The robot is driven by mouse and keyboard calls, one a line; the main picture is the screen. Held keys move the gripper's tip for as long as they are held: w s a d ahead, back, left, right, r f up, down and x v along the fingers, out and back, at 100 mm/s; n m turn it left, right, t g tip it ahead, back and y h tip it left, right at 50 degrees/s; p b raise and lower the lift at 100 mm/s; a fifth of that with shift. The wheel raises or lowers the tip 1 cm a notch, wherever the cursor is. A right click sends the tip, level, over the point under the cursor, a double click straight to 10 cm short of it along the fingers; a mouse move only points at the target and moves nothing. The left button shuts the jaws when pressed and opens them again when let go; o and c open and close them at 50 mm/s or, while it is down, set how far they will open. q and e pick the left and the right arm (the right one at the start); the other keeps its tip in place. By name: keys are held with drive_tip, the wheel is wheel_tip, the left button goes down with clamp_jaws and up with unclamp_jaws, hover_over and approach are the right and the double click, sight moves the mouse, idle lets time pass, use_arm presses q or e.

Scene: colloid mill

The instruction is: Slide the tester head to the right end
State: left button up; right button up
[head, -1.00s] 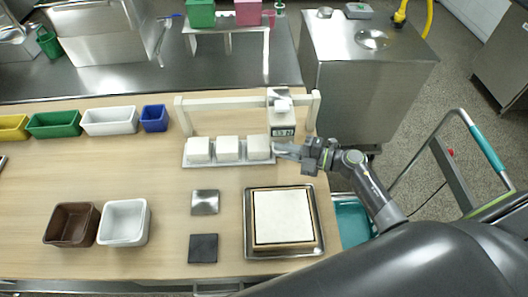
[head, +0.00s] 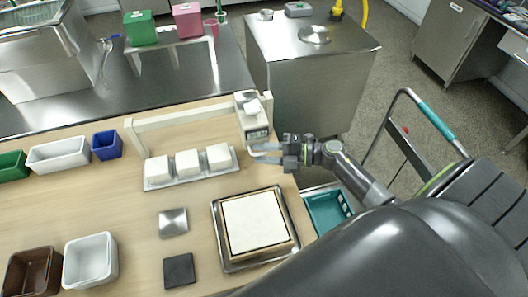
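The tester head (head: 253,118), a white block with a small display, sits on the white rail (head: 185,117) close to its right post. My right gripper (head: 256,153) is just below the head's display, its fingers pointing left with a gap between them. The fingertips overlap the head's lower edge in the picture; I cannot tell whether they touch it. Three white blocks (head: 188,163) stand on a metal tray (head: 165,183) under the rail, left of the gripper. My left gripper is not in view.
A framed white plate (head: 255,222) lies in front of the gripper. A metal square (head: 173,222) and a dark square (head: 179,270) lie left of it. Blue (head: 107,145), white (head: 58,155) and green bins stand at left. A teal tray (head: 328,210) is at right.

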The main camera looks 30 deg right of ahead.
drive_tip(key=shift+w+a+r, duration=0.1)
drive_tip(key=b+v, duration=0.4)
drive_tip(key=v, duration=1.3)
drive_tip(key=shift+d, duration=0.3)
